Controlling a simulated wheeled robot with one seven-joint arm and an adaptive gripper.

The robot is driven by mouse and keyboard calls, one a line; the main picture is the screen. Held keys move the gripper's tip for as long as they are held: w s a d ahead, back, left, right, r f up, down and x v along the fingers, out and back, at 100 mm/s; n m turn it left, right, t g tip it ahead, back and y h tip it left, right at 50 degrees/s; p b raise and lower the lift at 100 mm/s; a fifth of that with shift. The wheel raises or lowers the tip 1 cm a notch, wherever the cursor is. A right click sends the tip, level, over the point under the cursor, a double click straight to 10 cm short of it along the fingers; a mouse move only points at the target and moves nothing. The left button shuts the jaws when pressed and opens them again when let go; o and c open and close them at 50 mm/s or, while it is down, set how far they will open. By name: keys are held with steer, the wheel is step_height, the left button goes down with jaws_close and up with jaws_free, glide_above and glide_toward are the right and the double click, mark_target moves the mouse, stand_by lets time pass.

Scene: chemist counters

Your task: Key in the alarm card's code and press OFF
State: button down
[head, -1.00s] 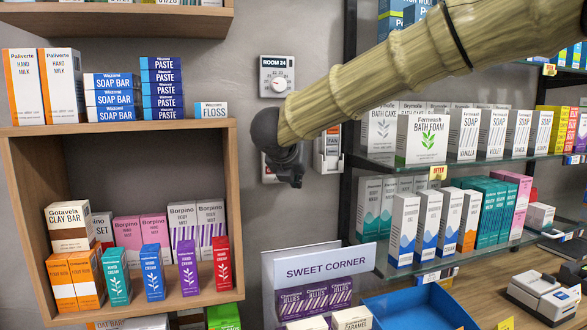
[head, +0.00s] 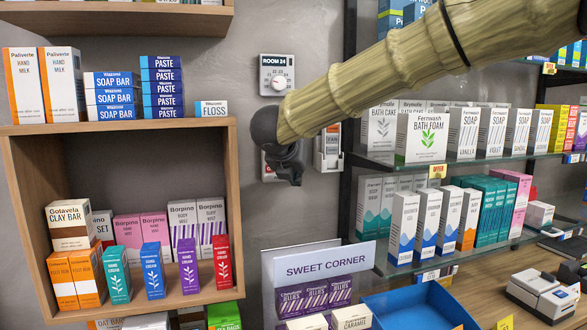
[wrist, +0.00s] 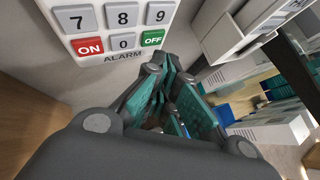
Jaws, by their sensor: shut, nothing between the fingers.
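The alarm keypad (wrist: 112,52) is on the wall in the wrist view. Its keys 7, 8, 9 and 0 show, with a red ON key (wrist: 88,47) and a green OFF key (wrist: 152,38); the upper rows are out of frame. In the head view my gripper (head: 290,172) hides most of the keypad, leaving a pale edge (head: 267,170). In the wrist view my gripper (wrist: 165,80) is shut and empty, its tips just below the OFF key. I cannot tell whether they touch the panel. I cannot make out an alarm card.
A ROOM 24 dial (head: 277,75) is above my gripper, and a FAN switch box (head: 328,148) is close on its right. A wooden shelf unit (head: 232,200) with boxed goods stands left, glass shelves (head: 400,163) right. A blue tray (head: 420,306) and a SWEET CORNER sign (head: 318,266) are below.

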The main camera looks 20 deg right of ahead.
steer(key=shift+w, duration=0.2)
stand_by(0.5)
steer(key=shift+w, duration=0.25)
steer(key=shift+w, duration=0.3)
stand_by(0.8)
steer(key=shift+s, duration=0.15)
steer(key=shift+s+b, duration=0.45)
steer(key=shift+s, duration=0.15)
steer(key=s+b, duration=0.2)
steer(key=s, duration=0.3)
steer(key=shift+d, duration=0.1)
stand_by(0.6)
